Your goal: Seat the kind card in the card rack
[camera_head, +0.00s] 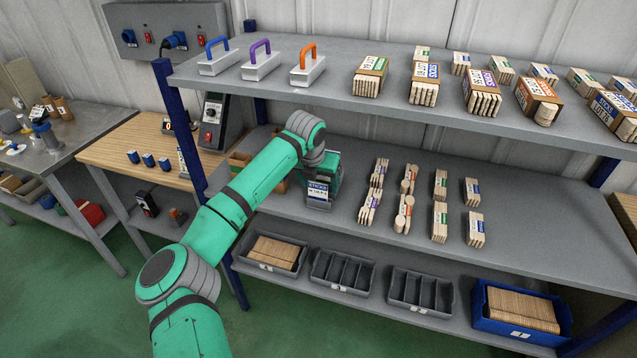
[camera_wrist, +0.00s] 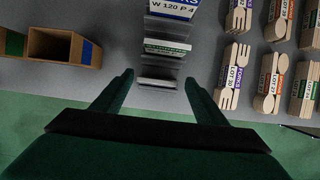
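The grey card rack (camera_wrist: 180,50) stands on the middle shelf in tiers, near its front edge. A white card with a blue band (camera_wrist: 172,12), its lower line reading "W 120 P 4", is in its upper tier; it also shows in the head view (camera_head: 318,192). A card with a green band (camera_wrist: 166,47) is in the tier below. A pale-edged piece (camera_wrist: 157,83) is at the bottom. I cannot tell for sure which is the kind card. My gripper (camera_wrist: 159,79) is open, its fingertips on either side of the bottom piece with visible gaps. In the head view my wrist hides part of the rack.
Bundles of wooden forks, spoons and sticks (camera_wrist: 236,62) lie right of the rack. An open brown box (camera_wrist: 52,47) is at its left. The upper shelf (camera_head: 330,83) overhangs behind my arm. Grey trays (camera_head: 342,272) sit on the shelf below.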

